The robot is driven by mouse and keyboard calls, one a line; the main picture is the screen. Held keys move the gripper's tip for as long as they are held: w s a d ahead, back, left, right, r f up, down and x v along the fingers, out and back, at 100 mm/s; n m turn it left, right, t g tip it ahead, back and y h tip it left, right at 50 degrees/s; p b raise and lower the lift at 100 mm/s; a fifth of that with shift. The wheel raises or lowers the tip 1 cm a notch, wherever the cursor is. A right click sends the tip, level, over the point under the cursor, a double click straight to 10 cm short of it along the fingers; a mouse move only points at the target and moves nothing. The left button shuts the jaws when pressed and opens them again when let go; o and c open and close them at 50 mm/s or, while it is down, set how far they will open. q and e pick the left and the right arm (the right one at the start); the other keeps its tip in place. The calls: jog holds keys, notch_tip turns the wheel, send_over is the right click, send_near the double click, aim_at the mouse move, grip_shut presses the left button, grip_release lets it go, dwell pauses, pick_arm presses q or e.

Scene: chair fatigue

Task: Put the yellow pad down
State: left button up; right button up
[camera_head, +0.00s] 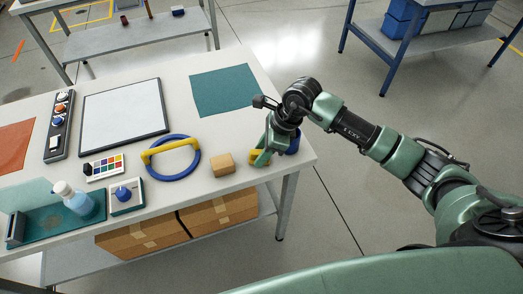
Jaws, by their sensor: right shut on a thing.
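The yellow pad (254,156) is at the right end of the white table (222,118), mostly hidden by my right gripper (261,159). The gripper points down and is shut on the pad, close to the tabletop near the front right edge. I cannot tell whether the pad touches the table. My left gripper is not in view.
A tan wooden block (222,165) sits just left of my right gripper. A blue object (293,143) stands partly hidden behind the gripper. A blue ring with a yellow bar (172,158) lies further left. A teal mat (224,90) lies at the back, bare.

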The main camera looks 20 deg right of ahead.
jog(key=shift+f, duration=0.15)
jog(key=o, duration=1.2)
jog(key=shift+r, duration=0.25)
jog(key=shift+d+r, duration=0.2)
jog(key=shift+r, duration=0.15)
jog(key=b+v, duration=0.3)
jog(key=v, duration=0.8)
